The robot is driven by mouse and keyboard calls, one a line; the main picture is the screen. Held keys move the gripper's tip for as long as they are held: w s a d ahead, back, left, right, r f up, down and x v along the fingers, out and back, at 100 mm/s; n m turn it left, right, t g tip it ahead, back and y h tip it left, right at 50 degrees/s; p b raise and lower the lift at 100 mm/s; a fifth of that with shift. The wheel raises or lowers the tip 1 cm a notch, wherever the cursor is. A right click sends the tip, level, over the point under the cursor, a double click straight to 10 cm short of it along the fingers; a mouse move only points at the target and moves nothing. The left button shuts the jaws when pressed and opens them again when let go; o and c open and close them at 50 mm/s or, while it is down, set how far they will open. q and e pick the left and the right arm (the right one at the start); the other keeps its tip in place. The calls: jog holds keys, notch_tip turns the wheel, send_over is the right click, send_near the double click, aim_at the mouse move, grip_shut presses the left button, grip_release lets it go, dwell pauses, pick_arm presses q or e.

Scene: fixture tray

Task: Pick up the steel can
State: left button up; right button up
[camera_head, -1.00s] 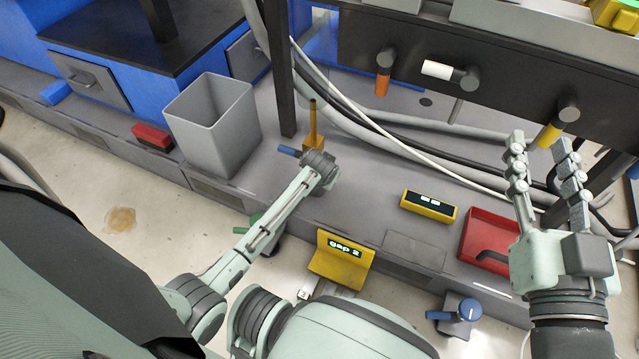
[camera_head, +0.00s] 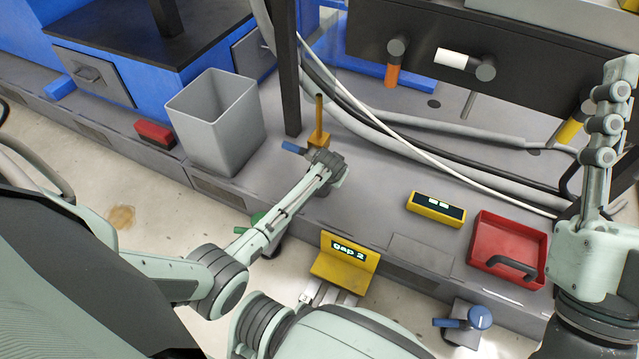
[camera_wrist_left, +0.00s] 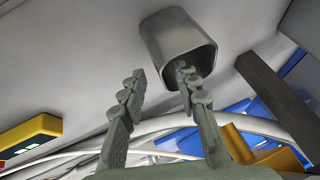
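A grey metal can with rounded corners, the steel can (camera_wrist_left: 180,38), is at the top of the left wrist view, its open end facing the camera. My left gripper (camera_wrist_left: 160,72) is open, its fingers apart. The right-hand fingertip in that view overlaps the can's rim; I cannot tell whether it is inside or only in front. The other finger is left of the can. In the head view my left gripper (camera_head: 326,166) is low over the grey bench, its fingers hidden; I cannot pick out the can there. My right gripper (camera_head: 616,85) is raised at the right edge, seen side-on.
A grey square bin (camera_head: 215,125) stands left of my left gripper. A yellow stand (camera_head: 318,137) and a black post (camera_head: 287,75) are just beyond it. A yellow display box (camera_head: 436,209) and red tray (camera_head: 508,240) lie to the right. Cables (camera_head: 420,150) cross behind.

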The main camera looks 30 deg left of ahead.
pick_arm(q)
grip_shut()
jog(key=shift+r, duration=0.1)
dwell(0.6)
